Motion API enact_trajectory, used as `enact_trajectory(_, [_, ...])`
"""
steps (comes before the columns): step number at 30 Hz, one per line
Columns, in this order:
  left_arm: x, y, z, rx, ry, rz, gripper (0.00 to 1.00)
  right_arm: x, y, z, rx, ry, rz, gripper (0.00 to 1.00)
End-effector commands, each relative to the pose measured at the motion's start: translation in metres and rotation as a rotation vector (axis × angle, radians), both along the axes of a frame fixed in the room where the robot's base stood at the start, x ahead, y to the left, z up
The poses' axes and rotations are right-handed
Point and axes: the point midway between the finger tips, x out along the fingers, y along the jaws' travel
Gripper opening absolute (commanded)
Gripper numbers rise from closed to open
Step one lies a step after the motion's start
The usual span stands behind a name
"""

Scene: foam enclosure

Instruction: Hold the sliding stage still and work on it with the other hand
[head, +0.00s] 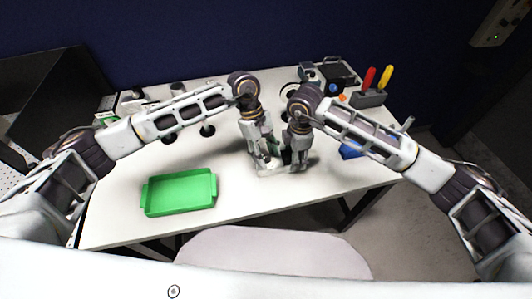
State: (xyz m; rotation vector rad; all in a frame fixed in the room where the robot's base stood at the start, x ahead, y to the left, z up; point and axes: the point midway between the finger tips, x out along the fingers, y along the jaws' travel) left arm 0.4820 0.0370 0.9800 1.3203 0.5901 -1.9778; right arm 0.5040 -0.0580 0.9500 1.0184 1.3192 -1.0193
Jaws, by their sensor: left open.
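The sliding stage (268,171) appears as a small pale block on the white table, just right of the table's middle. Both of my grippers point down at it and hide much of it. My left gripper (263,162) is open at the stage's left side; I cannot tell if it touches. My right gripper (293,160) is at the stage's right side, close to the left one. Its fingers are too small and dark to tell whether they are open or shut. Dark and green parts show between the two grippers.
A green tray (180,192) lies at the table's front left. A grey holder (367,99) with red- and yellow-handled tools stands at the back right, near a dark open case (338,73). A blue item (351,150) lies right, partly behind my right arm. A chair (275,254) stands in front.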

Motion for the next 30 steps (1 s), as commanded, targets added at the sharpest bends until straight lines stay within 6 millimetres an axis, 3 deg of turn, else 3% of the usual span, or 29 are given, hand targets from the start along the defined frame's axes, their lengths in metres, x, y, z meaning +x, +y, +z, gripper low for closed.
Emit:
enact_trajectory(1, [0.0000,0.0000,0.0001,0.000,0.000,0.000,0.41,0.0005,0.0001,0.0006,0.001,-0.002,0.000,0.12])
enact_trajectory(11, [0.0001,0.0001,0.0001,0.000,0.000,0.000,0.00,0.0005,0.0001,0.0007,0.001,-0.002,0.000,0.12])
enact_trajectory(30, [-0.0005,0.0009,-0.0006,0.001,-0.002,0.148,0.00,0.0002,0.0003,0.0006,0.001,-0.001,0.000,0.12])
